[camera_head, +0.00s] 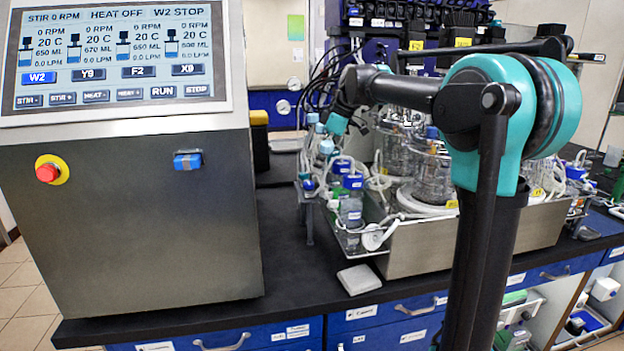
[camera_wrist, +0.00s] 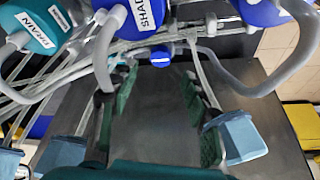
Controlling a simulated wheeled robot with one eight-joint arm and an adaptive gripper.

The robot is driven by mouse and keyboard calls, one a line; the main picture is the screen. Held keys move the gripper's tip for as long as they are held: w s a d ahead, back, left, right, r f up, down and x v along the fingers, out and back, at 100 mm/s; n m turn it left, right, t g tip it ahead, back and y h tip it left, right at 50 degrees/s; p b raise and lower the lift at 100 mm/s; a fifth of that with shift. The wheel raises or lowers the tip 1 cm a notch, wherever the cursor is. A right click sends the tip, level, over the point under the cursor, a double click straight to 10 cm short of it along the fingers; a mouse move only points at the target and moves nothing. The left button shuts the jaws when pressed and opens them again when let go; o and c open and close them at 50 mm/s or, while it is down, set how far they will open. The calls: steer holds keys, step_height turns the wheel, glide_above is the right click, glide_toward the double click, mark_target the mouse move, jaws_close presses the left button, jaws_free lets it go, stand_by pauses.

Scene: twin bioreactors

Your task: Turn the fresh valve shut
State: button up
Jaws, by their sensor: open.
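My gripper (camera_wrist: 157,80) is open in the wrist view, its two dark green fingers spread with nothing held between them. A small blue knob (camera_wrist: 160,56) on a pale tube lies just beyond the gap between the fingertips; I cannot tell whether the fingers touch it. No label reading "fresh" is legible, so I cannot tell if this knob is the fresh valve. A teal cap marked DRAIN (camera_wrist: 27,30) is at upper left, and a blue cap marked SHAD (camera_wrist: 143,18) is at top centre. In the head view my arm reaches over the glassware; the gripper's fingers are not clear there.
A steel console (camera_head: 140,225) with a screen stands at left. A metal tray (camera_head: 430,245) holds glass vessels, bottles and tubes. A white pad (camera_head: 359,279) lies on the black bench (camera_head: 295,285). Grey hoses (camera_wrist: 235,75) and light blue blocks (camera_wrist: 240,138) crowd near my fingers.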

mark_target(310, 183)
steer(key=x, duration=0.6)
steer(key=shift+f, duration=0.2)
jaws_close()
